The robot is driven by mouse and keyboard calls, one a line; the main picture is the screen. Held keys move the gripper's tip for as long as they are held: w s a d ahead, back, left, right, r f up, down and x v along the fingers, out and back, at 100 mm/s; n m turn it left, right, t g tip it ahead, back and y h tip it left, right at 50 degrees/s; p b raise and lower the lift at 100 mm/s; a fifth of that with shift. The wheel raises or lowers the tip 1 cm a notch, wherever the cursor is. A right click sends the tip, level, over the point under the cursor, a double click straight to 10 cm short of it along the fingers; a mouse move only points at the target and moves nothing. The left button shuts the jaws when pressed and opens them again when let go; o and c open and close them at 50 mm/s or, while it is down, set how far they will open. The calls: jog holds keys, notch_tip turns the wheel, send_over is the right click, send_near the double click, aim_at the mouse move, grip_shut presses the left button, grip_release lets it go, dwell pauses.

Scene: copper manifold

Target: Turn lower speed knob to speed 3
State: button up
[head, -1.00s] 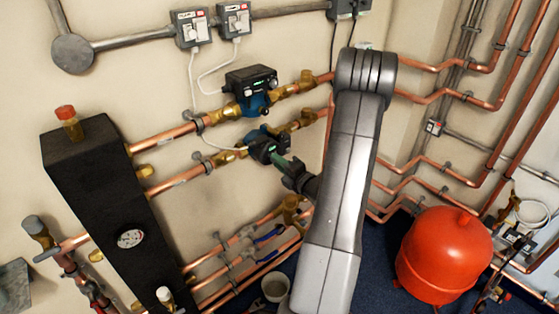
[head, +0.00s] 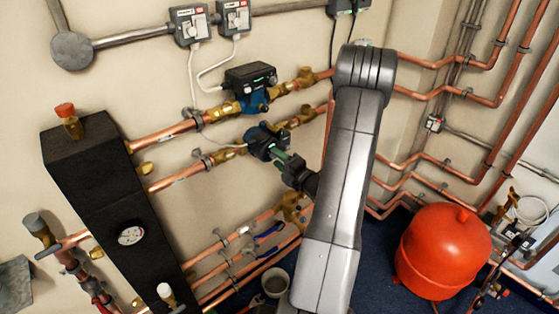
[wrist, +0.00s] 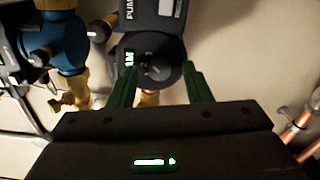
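The lower pump (head: 262,140) sits on the lower copper pipe, with a blue body and a dark control head. In the wrist view its dark round speed knob (wrist: 155,70) faces me, with a small lit green display beside it. The knob's setting is too small to read. My gripper (wrist: 160,72) is open, with one green finger on each side of the knob's face. I cannot tell whether the fingers touch it. In the head view my gripper (head: 282,157) is right at the pump's front and hides part of it.
The upper pump (head: 250,88) is close above the lower one. Copper pipes run along the wall, with blue-handled valves (head: 271,229) below. A black manifold box (head: 105,190) stands at left and a red tank (head: 443,252) at right. White cables hang from the wall switches.

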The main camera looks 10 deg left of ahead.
jog(key=b+v, duration=0.2)
jog(key=v, duration=1.2)
jog(key=shift+b, duration=0.4)
jog(key=shift+a, duration=0.15)
jog(key=p+x, duration=0.2)
jog(key=x, duration=1.1)
jog(key=shift+w+a+p, duration=0.3)
jog(key=shift+p, duration=0.1)
